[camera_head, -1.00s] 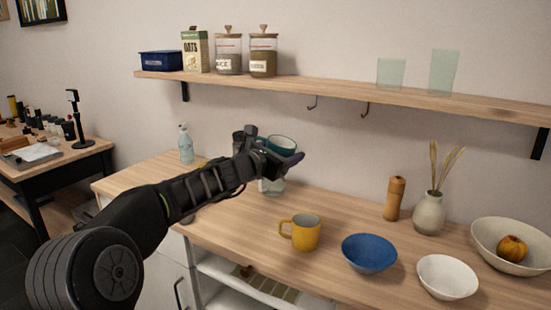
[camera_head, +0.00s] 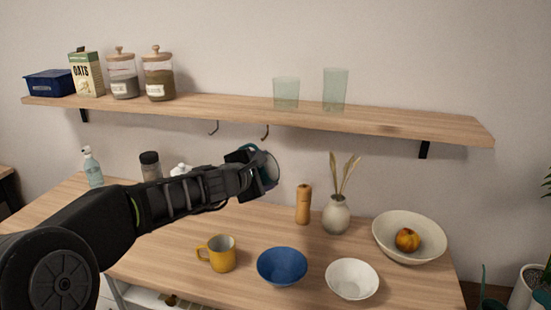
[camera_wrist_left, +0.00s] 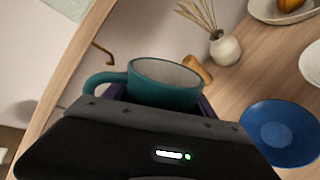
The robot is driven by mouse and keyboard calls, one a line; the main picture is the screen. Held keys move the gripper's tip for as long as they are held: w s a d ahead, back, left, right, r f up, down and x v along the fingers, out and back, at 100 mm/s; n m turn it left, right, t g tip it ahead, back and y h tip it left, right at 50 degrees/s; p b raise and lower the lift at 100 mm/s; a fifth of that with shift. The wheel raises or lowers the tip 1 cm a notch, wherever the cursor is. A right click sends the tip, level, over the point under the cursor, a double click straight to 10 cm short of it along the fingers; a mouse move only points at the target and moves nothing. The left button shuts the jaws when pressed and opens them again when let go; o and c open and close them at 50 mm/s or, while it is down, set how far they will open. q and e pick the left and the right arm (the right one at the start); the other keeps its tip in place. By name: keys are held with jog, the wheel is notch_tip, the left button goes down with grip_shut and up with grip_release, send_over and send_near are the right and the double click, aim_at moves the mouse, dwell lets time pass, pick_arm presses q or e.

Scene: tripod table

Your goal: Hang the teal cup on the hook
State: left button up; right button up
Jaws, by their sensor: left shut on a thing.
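My left gripper (camera_head: 259,168) is shut on the teal cup (camera_head: 270,162) and holds it in the air below the wall shelf. In the head view the gripper hides most of the cup. In the left wrist view the teal cup (camera_wrist_left: 165,84) sits between the fingers with its open rim showing and its handle out to the left. Two hooks hang under the shelf: a left hook (camera_head: 214,128) and a right hook (camera_head: 265,132). The cup is apart from both, a little below the right one. One hook (camera_wrist_left: 103,54) shows left of the cup in the wrist view. My right gripper is out of view.
The wooden shelf (camera_head: 380,124) carries jars, an oats box and two glasses. On the counter stand a yellow mug (camera_head: 222,254), blue bowl (camera_head: 282,266), white bowl (camera_head: 352,279), pepper mill (camera_head: 303,204), vase (camera_head: 336,215) and fruit bowl (camera_head: 385,232).

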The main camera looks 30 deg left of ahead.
pick_arm(q)
jog(key=shift+a+r+m, duration=0.1)
jog(key=shift+a+m, duration=0.05)
jog(key=shift+m, duration=0.15)
jog(key=shift+s+y, duration=0.1)
jog(key=shift+y, duration=0.2)
